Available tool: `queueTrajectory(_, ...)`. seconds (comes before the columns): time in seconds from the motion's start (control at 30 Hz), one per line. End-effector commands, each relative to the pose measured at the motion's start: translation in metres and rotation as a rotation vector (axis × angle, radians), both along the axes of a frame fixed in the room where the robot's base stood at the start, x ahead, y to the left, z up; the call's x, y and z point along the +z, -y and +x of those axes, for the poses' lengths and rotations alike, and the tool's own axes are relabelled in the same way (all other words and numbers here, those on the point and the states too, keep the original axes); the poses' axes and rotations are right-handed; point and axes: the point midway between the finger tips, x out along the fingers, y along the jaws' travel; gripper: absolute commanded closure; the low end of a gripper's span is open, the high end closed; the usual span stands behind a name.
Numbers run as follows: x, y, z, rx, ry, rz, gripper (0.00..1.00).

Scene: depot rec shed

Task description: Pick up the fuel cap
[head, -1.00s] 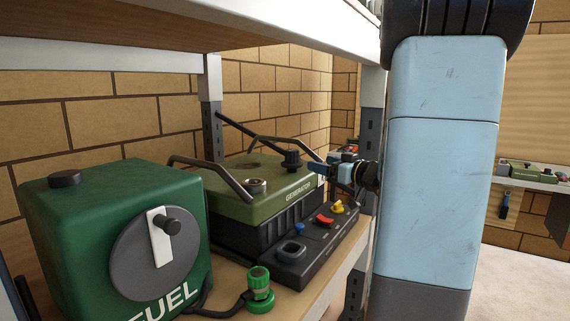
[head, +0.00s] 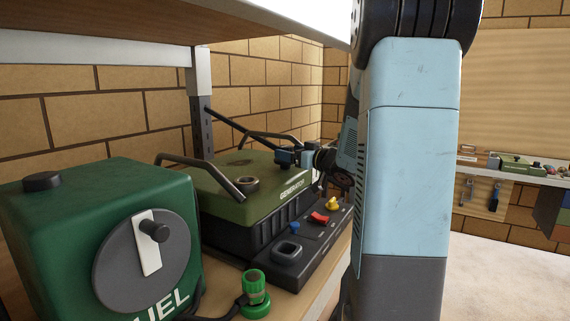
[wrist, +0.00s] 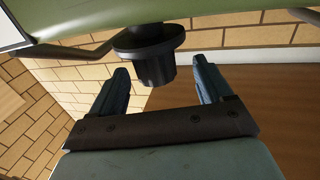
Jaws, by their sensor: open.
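The black fuel cap (wrist: 148,62) shows in the wrist view against the generator's green top (wrist: 85,18). It has a wide flange and a narrower ribbed part. My gripper (wrist: 160,66) is open, with one blue finger on each side of the cap's line. The cap is at the fingertips, nearer the left one in the picture; I cannot tell whether either touches it.
A green fuel tank (head: 95,205) with its own black cap (head: 42,181) stands at the left. The generator has handle bars and an open metal neck (head: 246,185). A green hose coupling (head: 254,288) stands in front. An upper shelf (head: 170,14) hangs overhead.

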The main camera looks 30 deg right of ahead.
Motion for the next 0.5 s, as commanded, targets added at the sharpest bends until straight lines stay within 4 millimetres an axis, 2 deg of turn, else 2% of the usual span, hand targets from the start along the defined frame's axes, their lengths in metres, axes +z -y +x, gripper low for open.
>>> queueTrajectory(0.17,-0.001,-0.001,0.008,-0.001,0.0,0.0,0.21)
queueTrajectory(0.5,-0.004,-0.01,0.048,-0.002,0.001,0.0,0.21)
